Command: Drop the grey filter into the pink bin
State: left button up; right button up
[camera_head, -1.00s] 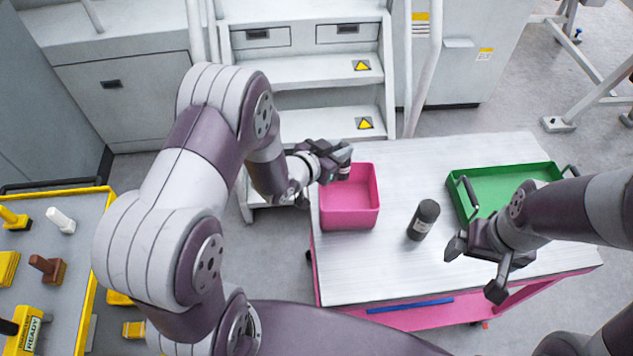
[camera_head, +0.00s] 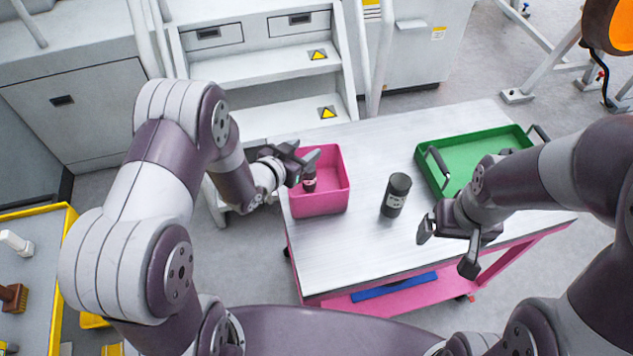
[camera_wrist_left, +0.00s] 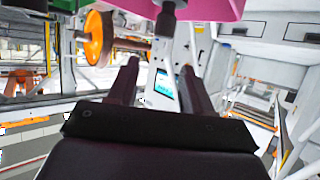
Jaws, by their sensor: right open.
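A dark grey cylinder with a pale label, which looks like the grey filter (camera_head: 396,195), stands upright on the table right of the pink bin. The pink bin (camera_head: 320,202) is at the table's left end. My left gripper (camera_head: 298,157) is over the bin, its fingers apart in the left wrist view (camera_wrist_left: 158,75). A small dark object (camera_head: 309,181) shows inside the bin's outline below the fingertips; whether it rests on the bottom is unclear. A dark piece (camera_wrist_left: 166,15) shows beyond the fingers in the wrist view. My right gripper (camera_head: 447,250) is open and empty, near the table's front.
A green tray (camera_head: 470,158) with dark handles lies at the table's right. Bare metal tabletop (camera_head: 350,255) lies in front of the bin and cylinder. Steps (camera_head: 265,70) stand behind the table. A yellow-edged surface (camera_head: 30,260) with several items is at left.

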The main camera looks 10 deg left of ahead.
pick_arm(q)
jog(key=b+v, duration=0.1)
jog(key=v, duration=1.1)
jog(key=shift+r, duration=0.2)
jog(key=shift+s+a, duration=0.15)
